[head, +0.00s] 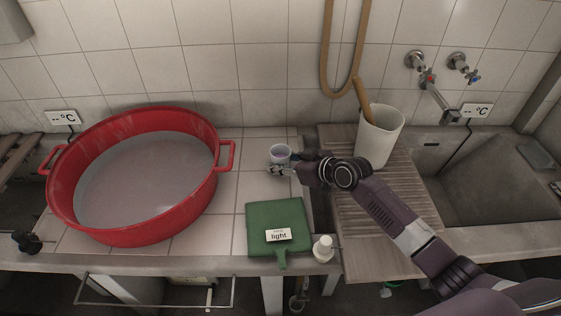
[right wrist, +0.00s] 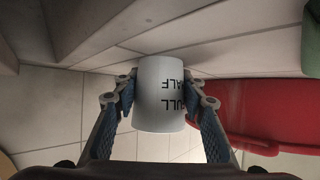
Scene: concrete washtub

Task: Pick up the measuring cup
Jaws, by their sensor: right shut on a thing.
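The measuring cup (head: 279,152) is a small white cup on the tiled counter, between the red tub and the wooden drainboard. In the right wrist view the white cup (right wrist: 158,95) carries dark "HALF" and "FULL" marks. My right gripper (head: 281,169) comes in from the right at the cup's near side. In the right wrist view the two fingers of my right gripper (right wrist: 162,108) are shut on the cup, one on each side. I cannot tell whether the cup is lifted off the counter. My left gripper does not show.
A red tub (head: 210,190) of greyish liquid stands on the left. A green board (head: 262,215) labelled "light" and a white bottle (head: 323,249) lie nearer the front edge. A white jug (head: 378,140) stands on the drainboard (head: 410,215). A sink (head: 495,185) is at right.

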